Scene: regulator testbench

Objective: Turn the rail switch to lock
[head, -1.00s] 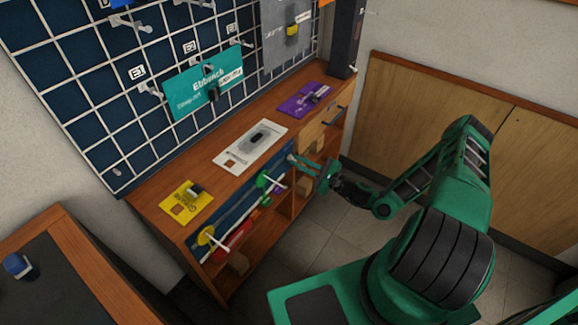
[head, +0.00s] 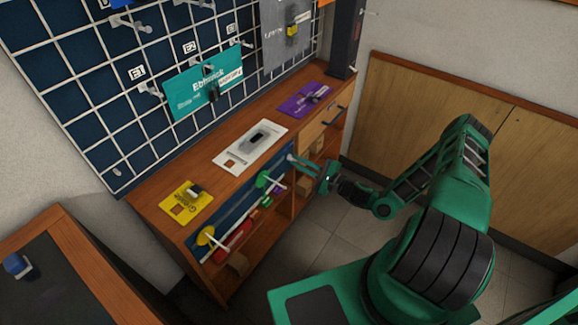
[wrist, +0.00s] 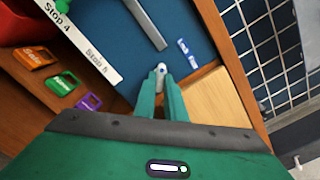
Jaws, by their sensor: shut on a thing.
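The dark blue panel (wrist: 105,25) on the bench front carries a small white knob with a blue mark (wrist: 161,68) near its right edge. This may be the rail switch; I cannot read which way it is set. My gripper (wrist: 161,80) is shut on this knob, its two green fingers close together around it. In the head view my gripper (head: 292,160) reaches the upper right end of the panel, and the knob is too small to make out. A small blue-and-white label (wrist: 188,53) sits next to the knob, its text unreadable.
A grey bar (wrist: 146,24) and a white rail marked with stops (wrist: 82,45) cross the panel. Orange (wrist: 36,57), green (wrist: 62,84) and purple (wrist: 89,102) tags lie beside it. The floor (head: 320,235) before the bench looks clear.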

